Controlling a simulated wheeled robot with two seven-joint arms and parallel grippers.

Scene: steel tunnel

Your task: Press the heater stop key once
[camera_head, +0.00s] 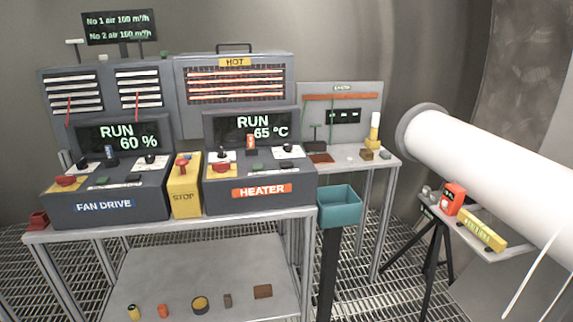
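The heater console (260,185) is a dark box with an orange HEATER label (262,191) on its front, at the right of the bench. Its display (264,129) reads RUN and 65 °C. On its sloped top are a red knob (222,167), a green key (257,166), a dark key beside it, an orange-topped lever (250,142) and a black knob (287,148). The key markings are too small to read, so I cannot tell which is the stop key. Neither of my grippers is in view.
The fan drive console (105,205) at the left reads RUN and 60 %. A yellow STOP box (184,197) with a red top control stands between the consoles. A teal bin (339,206) stands right of the bench. A large white pipe (490,170) fills the right side.

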